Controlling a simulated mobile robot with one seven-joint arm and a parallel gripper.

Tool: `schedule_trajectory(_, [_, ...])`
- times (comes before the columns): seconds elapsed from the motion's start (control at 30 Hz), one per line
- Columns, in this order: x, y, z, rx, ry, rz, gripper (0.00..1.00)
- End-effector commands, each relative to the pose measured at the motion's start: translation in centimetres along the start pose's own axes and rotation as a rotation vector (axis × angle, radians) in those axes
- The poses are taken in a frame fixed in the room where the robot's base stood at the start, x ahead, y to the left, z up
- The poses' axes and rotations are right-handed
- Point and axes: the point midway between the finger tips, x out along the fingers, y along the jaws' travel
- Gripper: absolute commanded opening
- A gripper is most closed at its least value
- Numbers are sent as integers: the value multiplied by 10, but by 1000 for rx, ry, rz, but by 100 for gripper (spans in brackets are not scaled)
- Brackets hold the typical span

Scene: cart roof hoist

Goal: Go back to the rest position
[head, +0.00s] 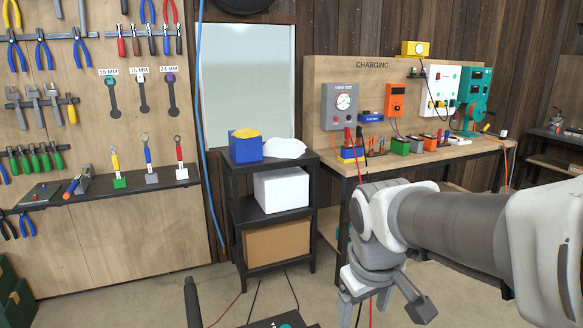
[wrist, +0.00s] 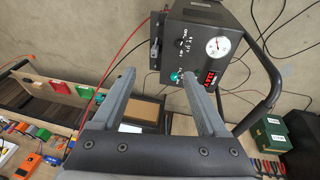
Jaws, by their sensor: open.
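My gripper (head: 384,311) is at the lower right of the head view, pointing down, with its fingers apart. In the wrist view my gripper (wrist: 158,76) is open, with nothing between its fingers. Beyond the fingers in the wrist view is a dark box (wrist: 181,29) with a round gauge, a knob, a green button and a red display. A black tubular handle (wrist: 270,75) runs beside it. Only the top of a dark handle (head: 192,302) shows at the bottom of the head view.
A workbench (head: 455,152) with chargers stands at the right, behind my arm. A black shelf (head: 243,212) with boxes stands at the centre. A tool wall (head: 95,235) fills the left. Green cases (wrist: 268,140) and cables lie on the floor.

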Motion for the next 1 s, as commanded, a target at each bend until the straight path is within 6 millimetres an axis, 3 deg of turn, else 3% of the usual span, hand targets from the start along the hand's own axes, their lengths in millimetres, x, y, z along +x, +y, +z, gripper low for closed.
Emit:
schedule_trajectory(0.03, [-16, 2, 8, 37, 23, 8, 76])
schedule_trajectory(0.1, [-30, 3, 19, 90, 49, 13, 76])
schedule_trajectory(0.4, [-76, 0, 64, 309, 166, 2, 76])
schedule_trajectory(0.63, [-87, -3, 82, 398, 215, -17, 76])
schedule_trajectory(1.0, [-87, -4, 84, 411, 220, -21, 76])
